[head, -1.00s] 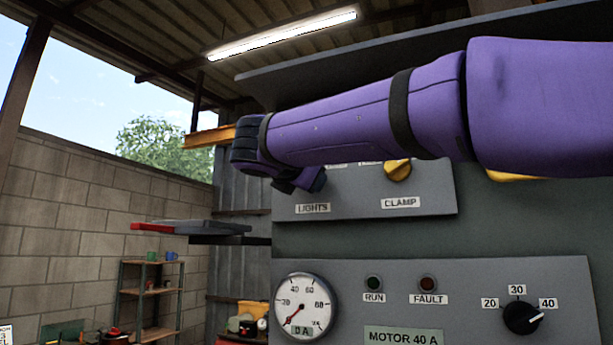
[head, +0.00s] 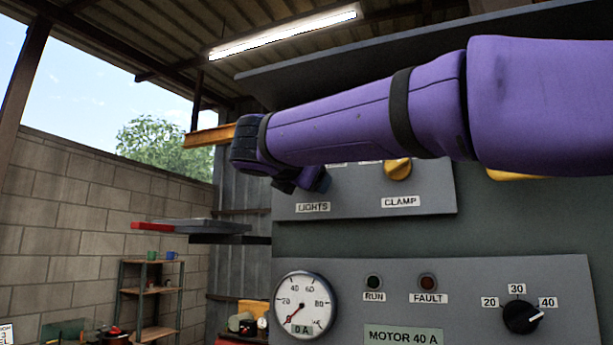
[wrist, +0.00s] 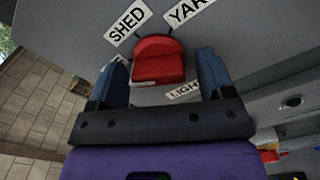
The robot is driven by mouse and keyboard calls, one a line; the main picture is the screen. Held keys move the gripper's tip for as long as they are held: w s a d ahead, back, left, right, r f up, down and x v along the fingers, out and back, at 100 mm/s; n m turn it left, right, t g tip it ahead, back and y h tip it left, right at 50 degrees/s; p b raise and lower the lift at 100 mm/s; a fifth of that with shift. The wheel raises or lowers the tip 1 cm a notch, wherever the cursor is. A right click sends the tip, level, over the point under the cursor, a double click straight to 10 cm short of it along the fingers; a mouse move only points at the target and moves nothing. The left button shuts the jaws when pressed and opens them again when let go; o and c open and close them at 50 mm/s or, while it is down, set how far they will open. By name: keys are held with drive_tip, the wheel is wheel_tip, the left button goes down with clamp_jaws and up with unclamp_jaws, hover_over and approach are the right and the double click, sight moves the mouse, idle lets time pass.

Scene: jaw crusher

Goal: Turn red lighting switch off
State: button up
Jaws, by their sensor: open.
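The red lighting switch (wrist: 160,60) is a chunky red knob on the grey panel, in the wrist view. It sits below the labels SHED (wrist: 128,20) and YARD (wrist: 187,8), and a partly covered LIGHTS label (wrist: 183,93) is beside it. My gripper (wrist: 161,66) is open, with one blue finger on each side of the switch. I cannot tell whether either finger touches it. In the head view my gripper (head: 308,181) is just above the LIGHTS label (head: 312,208), and the switch is hidden behind my arm.
A yellow CLAMP knob (head: 398,170) is on the same panel, right of my gripper. Below is a second panel with a gauge (head: 304,305), RUN and FAULT lamps, and a black dial (head: 522,317). The ceiling lamp (head: 284,33) is lit.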

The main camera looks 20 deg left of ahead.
drive_tip(key=s, duration=1)
drive_tip(key=shift+s+a, duration=0.35)
drive_tip(key=shift+a, duration=0.1)
drive_tip(key=w+d+f+m+g+h, duration=0.1)
drive_tip(key=w+d+f+m+g, duration=0.25)
drive_tip(key=d, duration=0.75)
drive_tip(key=d+f+m+g+h, duration=0.15)
drive_tip(key=d+f+m, duration=0.35)
drive_tip(key=d, duration=0.5)
drive_tip(key=w+d+f+m+g, duration=0.1)
drive_tip(key=d+f+m+g, duration=0.2)
drive_tip(key=d+f, duration=0.55)
drive_tip(key=s+d+f+m+g+y, duration=0.3)
drive_tip(key=s+d+f+m+g, duration=0.1)
drive_tip(key=s+d+f+m, duration=1.3)
drive_tip(key=s+d+f, duration=0.3)
drive_tip(key=shift+d+m+g+y, duration=0.25)
drive_tip(key=shift+m+g+y, duration=0.1)
drive_tip(key=shift+g, duration=0.05)
